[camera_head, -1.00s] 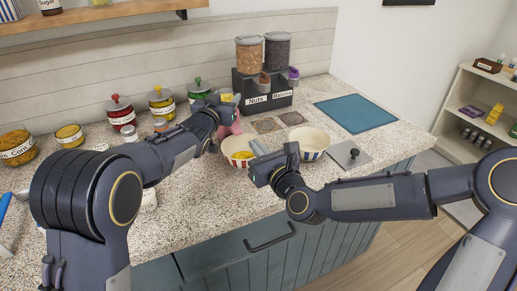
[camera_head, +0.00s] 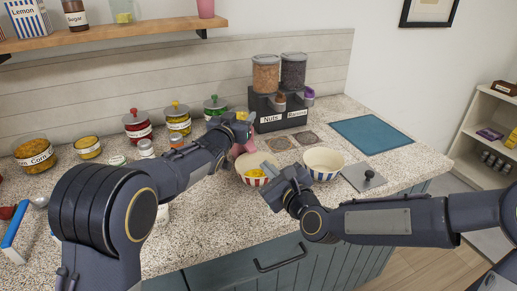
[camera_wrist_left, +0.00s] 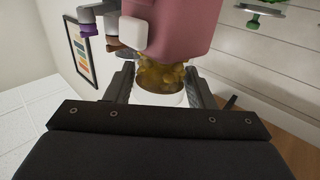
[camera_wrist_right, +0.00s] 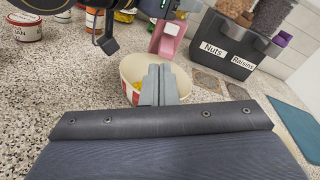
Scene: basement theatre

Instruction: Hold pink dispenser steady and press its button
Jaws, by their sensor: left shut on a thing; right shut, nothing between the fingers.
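The pink dispenser (camera_head: 240,150) stands on the counter, mostly hidden by my left arm. The left wrist view shows its pink body (camera_wrist_left: 180,30), a white square button (camera_wrist_left: 133,34), and a clear part holding yellow contents (camera_wrist_left: 160,82). My left gripper (camera_head: 240,125) is shut on this clear part, one finger on each side. My right gripper (camera_wrist_right: 158,75) is shut and empty, in front of and below the dispenser, apart from it. In the right wrist view its fingers overlap the red-striped bowl (camera_wrist_right: 130,78), which has yellow contents. The bowl also shows in the head view (camera_head: 246,179).
A blue-striped white bowl (camera_head: 323,174) stands to the right. Behind is the Nuts and Raisins dispenser (camera_head: 275,105). Several lidded jars (camera_head: 138,127) line the back left. A blue mat (camera_head: 370,132) and a grey plate with a knob (camera_head: 362,180) lie at right.

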